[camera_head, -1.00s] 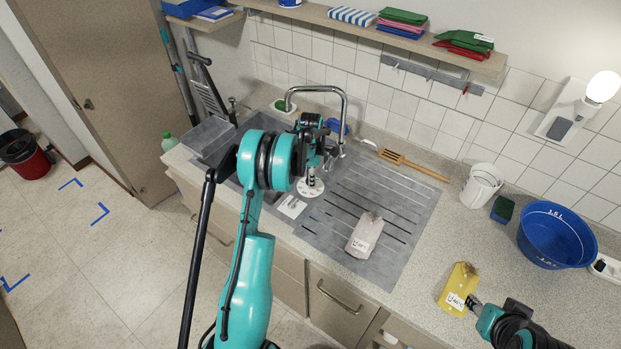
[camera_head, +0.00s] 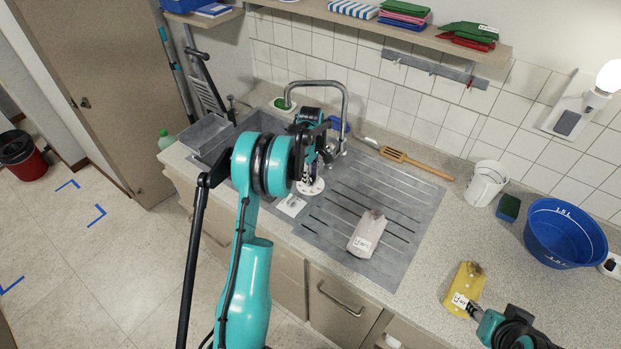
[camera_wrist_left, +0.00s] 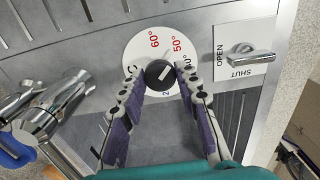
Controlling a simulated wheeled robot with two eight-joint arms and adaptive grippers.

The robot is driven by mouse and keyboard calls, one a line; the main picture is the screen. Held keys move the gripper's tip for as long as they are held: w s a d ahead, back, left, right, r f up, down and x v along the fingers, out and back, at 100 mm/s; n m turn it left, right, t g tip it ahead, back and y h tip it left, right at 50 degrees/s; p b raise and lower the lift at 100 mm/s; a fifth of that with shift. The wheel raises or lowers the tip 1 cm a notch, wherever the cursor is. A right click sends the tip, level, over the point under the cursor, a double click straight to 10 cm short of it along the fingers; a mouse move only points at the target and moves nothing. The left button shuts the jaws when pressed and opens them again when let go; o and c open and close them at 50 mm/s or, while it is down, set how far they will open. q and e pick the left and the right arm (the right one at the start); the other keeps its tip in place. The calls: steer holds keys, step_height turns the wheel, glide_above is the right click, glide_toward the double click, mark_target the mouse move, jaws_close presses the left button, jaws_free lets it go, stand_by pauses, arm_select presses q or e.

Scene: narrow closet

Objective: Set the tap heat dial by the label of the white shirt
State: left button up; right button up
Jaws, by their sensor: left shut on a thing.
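The tap heat dial is a black knob (camera_wrist_left: 160,74) with a white pointer line on a round white plate (camera_wrist_left: 136,50). The plate also shows in the head view (camera_head: 313,188). Red 60° and 50° marks are readable; others are partly hidden by my fingers. The pointer slants up and right, roughly towards the 50° side. My left gripper (camera_wrist_left: 160,82) is shut on the knob, one finger on each side. The white shirt (camera_head: 367,230) lies folded on the drainboard; its label is too small to read surely. My right gripper (camera_head: 474,310) is beside a yellow cloth (camera_head: 466,283) with a label.
A chrome tap (camera_head: 345,110) stands behind my left gripper. A SHUT/OPEN lever (camera_wrist_left: 248,56) sits beside the dial. A wooden spatula (camera_head: 415,163), white cup (camera_head: 485,184), sponge (camera_head: 508,208) and blue basin (camera_head: 562,235) are on the right counter.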

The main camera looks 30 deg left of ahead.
mark_target(311, 178)
arm_select(q)
steer(key=m+b, duration=0.1)
steer(key=m, duration=0.3)
steer(key=shift+m, duration=0.3)
steer(key=m+b, duration=0.1)
steer(key=m, duration=0.3)
steer(key=m+b, duration=0.1)
steer(key=m, duration=0.4)
steer(key=shift+m, duration=2.1)
steer(key=o, duration=1.2)
steer(key=shift+c, duration=0.2)
step_height(311, 178, up, 12)
